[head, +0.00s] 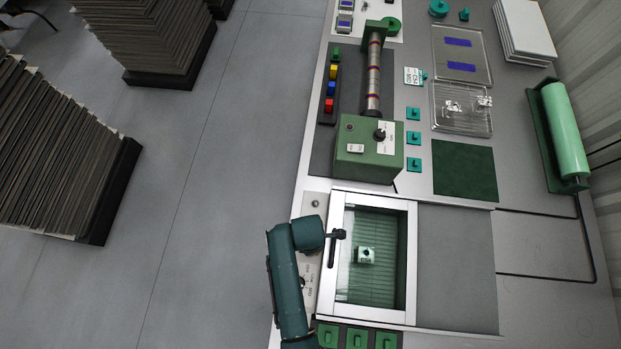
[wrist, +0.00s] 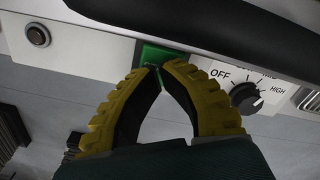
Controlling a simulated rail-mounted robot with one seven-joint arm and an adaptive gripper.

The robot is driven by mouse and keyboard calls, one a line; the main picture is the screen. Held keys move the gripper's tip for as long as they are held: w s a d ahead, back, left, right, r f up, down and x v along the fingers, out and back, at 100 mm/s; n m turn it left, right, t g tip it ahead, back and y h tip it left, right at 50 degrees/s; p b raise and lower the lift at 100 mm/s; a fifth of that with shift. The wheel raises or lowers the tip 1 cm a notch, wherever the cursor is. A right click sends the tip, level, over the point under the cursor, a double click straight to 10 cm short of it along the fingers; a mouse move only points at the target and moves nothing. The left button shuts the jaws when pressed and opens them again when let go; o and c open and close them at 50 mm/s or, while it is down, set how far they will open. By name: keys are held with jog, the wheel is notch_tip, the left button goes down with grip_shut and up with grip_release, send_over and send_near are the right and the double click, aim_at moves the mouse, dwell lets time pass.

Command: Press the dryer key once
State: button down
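The dryer key is a small green key (wrist: 160,56) on the pale control panel in the wrist view. The yellow fingers of my gripper (wrist: 158,68) are shut, tips together and empty, right in front of the key and covering its lower part. I cannot tell whether the tips touch it. In the head view my teal arm lies over the panel (head: 308,282) and hides the key and my fingers. The dryer with its white-framed glass lid (head: 411,262) is just right of the arm. A small pale labelled block (head: 366,256) shows through the glass.
A black knob marked OFF to HIGH (wrist: 246,97) is right of the key, and a round button (wrist: 38,35) is left. The lid's dark handle (head: 331,256) runs close beside my arm. A green box (head: 366,160) stands behind the dryer. Green blocks (head: 357,337) lie in front.

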jog(key=shift+f+b, duration=0.5)
jog(key=shift+f, duration=0.4)
jog(key=shift+r, duration=0.1)
dwell(0.3)
notch_tip(320, 180, up, 16)
jog(key=p, duration=1.7)
